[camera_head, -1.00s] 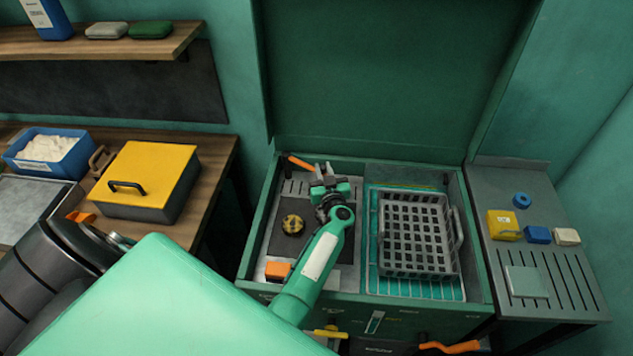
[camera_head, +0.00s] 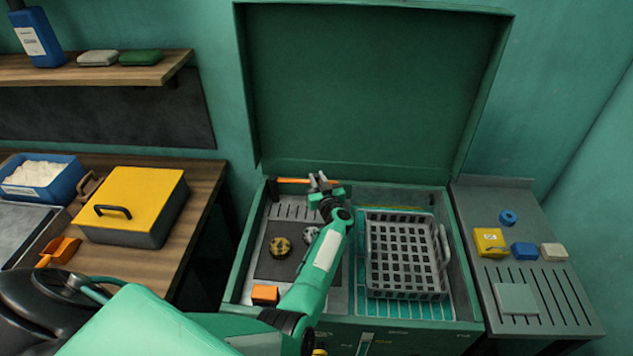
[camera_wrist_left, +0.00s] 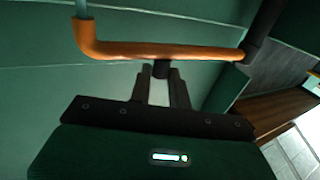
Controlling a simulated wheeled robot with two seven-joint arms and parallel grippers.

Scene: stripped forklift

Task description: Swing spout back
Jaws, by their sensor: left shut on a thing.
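The orange spout (camera_head: 291,181) lies along the back edge of the green washing cabinet, running nearly level left to right. In the left wrist view the spout (camera_wrist_left: 165,50) is a bent orange pipe across the upper part, with a short dark stub on its near side. My left gripper (camera_head: 321,181) is at the spout's right part. In the wrist view its two fingertips (camera_wrist_left: 160,78) are closed around the dark stub. My arm hides part of the basin below. My right gripper is not in view.
A grey basket (camera_head: 405,295) fills the right side of the basin. A yellow-black knob-like piece (camera_head: 280,247), a grey speckled piece (camera_head: 311,234) and an orange block (camera_head: 265,294) lie on the left side. The raised green lid (camera_head: 370,90) stands behind.

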